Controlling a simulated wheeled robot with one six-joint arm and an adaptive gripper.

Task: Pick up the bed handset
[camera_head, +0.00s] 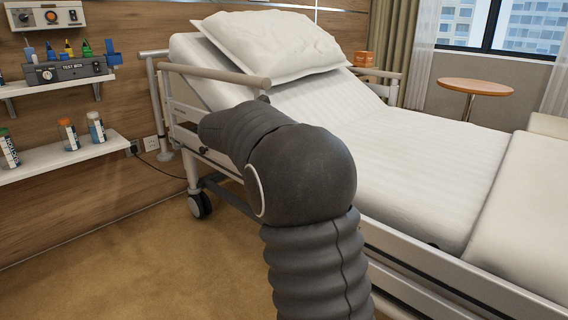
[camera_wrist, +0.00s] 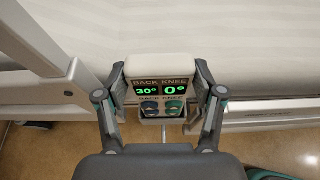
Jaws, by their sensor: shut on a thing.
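The bed handset (camera_wrist: 160,72) shows in the wrist view as a pale box with green readouts, "BACK 30°" and "KNEE 0°", and two dark controls below them. My gripper (camera_wrist: 162,82) is shut on it, with one finger against each side. The handset is close to the side of the bed mattress. Whether it still touches a holder or the rail is hard to tell. In the head view my own arm hides the gripper and the handset. The bed (camera_head: 400,150) has its back section raised and a pillow (camera_head: 275,45) at its head.
A bed side rail (camera_head: 215,73) runs near my arm; a rail (camera_wrist: 45,50) also shows left of the handset. Wall shelves (camera_head: 60,160) with several bottles and a test box (camera_head: 68,71) stand at left. A round table (camera_head: 475,87) is at the back right. Floor at lower left is clear.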

